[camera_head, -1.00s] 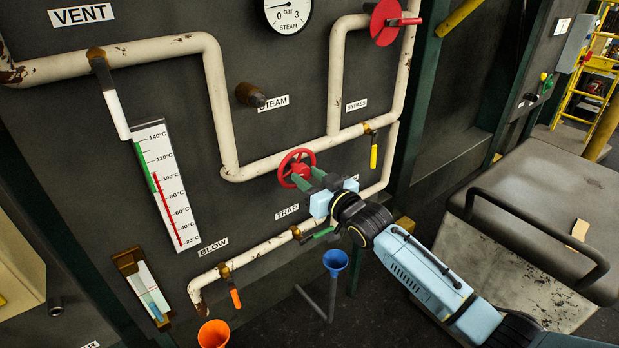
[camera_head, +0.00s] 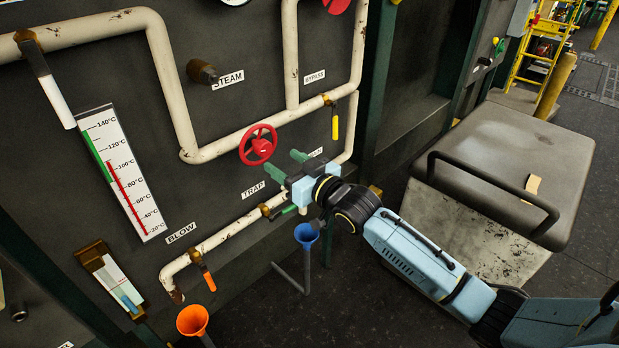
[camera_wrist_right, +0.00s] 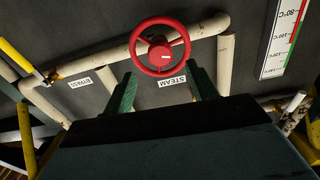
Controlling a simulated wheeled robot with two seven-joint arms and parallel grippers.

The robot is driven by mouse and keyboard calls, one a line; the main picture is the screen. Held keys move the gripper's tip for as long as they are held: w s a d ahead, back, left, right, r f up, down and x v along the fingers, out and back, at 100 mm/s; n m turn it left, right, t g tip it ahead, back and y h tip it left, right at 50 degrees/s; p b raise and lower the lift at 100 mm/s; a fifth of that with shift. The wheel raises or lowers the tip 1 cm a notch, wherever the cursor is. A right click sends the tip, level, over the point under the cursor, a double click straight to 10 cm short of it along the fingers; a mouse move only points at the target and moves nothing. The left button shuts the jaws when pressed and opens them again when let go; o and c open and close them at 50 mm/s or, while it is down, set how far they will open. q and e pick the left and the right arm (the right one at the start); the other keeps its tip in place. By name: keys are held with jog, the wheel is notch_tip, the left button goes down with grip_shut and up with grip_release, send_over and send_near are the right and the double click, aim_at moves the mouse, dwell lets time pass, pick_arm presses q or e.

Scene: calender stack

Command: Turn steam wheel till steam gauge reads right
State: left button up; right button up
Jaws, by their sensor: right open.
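My left gripper is not in view.
A bare brown stub (camera_head: 203,72) sits beside the STEAM label. A yellow-handled valve (camera_head: 335,122), the trap pipe, a blue funnel (camera_head: 306,235) and an orange funnel (camera_head: 192,320) surround the arm. A grey cart (camera_head: 515,160) stands at right.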

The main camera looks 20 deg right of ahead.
jog(key=v, duration=0.8)
jog(key=s+d+f+m+g+h+b, duration=0.1)
jog(key=d+f+g+h, duration=0.1)
jog(key=f, duration=1)
jog(key=s+d+f+m+g+h+b, duration=0.1)
jog(key=d+f+g+h+b, duration=0.15)
jog(key=f, duration=0.85)
jog(key=s+d+f+g, duration=0.1)
jog(key=s+f, duration=0.4)
jog(key=f, duration=0.3)
jog(key=s+d+f+g, duration=0.15)
jog(key=s+f, duration=0.25)
jog(key=f, duration=0.5)
jog(key=s+a+f+g+h+b, duration=0.2)
jog(key=s+f+g, duration=0.2)
jog(key=s+f, duration=0.95)
jog(key=s+a+f+g+b, duration=0.1)
jog(key=s+f, duration=0.3)
jog(key=s, duration=0.7)
jog(key=s+a+f+n+g, duration=0.1)
jog(key=s+f+g, duration=0.3)
jog(key=s, duration=0.7)
jog(key=shift+a+f+b, duration=0.35)
jog(key=shift+a, duration=0.15)
